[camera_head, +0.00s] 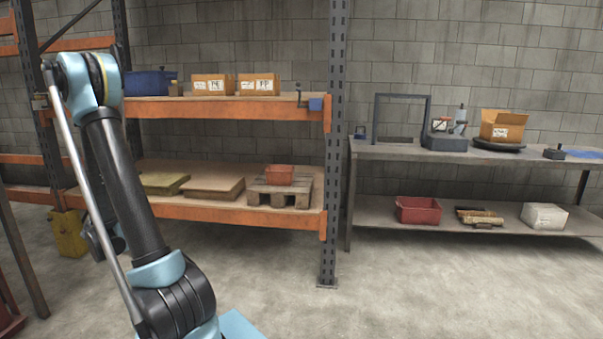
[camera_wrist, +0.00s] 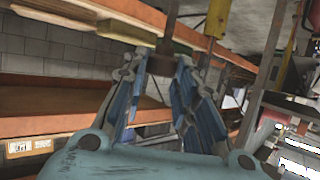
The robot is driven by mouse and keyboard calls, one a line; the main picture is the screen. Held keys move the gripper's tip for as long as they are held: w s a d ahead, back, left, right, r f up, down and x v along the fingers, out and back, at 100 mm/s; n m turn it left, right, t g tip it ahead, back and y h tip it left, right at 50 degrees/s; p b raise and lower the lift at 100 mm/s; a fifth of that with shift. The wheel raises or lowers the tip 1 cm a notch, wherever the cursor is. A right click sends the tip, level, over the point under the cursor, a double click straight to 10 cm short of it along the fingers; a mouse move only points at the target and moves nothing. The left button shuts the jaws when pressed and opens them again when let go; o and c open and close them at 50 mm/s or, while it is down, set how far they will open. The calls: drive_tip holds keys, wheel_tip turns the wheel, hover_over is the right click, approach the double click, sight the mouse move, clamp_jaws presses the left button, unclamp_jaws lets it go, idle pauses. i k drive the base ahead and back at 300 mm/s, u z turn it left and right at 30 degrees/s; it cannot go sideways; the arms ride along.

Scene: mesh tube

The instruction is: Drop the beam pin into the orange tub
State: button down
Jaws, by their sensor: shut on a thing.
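The orange tub (camera_head: 279,175) stands on a small wooden pallet on the lower level of the orange rack in the head view. My gripper (camera_wrist: 160,68) shows in the wrist view, its blue-grey fingers closed in around a narrow dark piece (camera_wrist: 171,26) that runs up from between the fingertips. This looks like the beam pin, though much of it is hidden by the fingers. In the head view my arm stands at the left, and the gripper's fingertips and the pin cannot be made out there. The tub is well to the right of my arm in that view.
The rack's upper shelf (camera_head: 225,108) holds a blue bin (camera_head: 148,84) and cardboard boxes. Flat boards (camera_head: 213,186) lie left of the pallet (camera_head: 262,192). A rack upright (camera_head: 332,150) stands right of the tub. A red bin (camera_head: 418,210) sits under the bench. The front floor is clear.

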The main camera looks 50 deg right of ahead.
sight(275, 186)
drive_tip(key=z, duration=0.75)
drive_tip(key=i, duration=1)
drive_tip(key=u, duration=0.05)
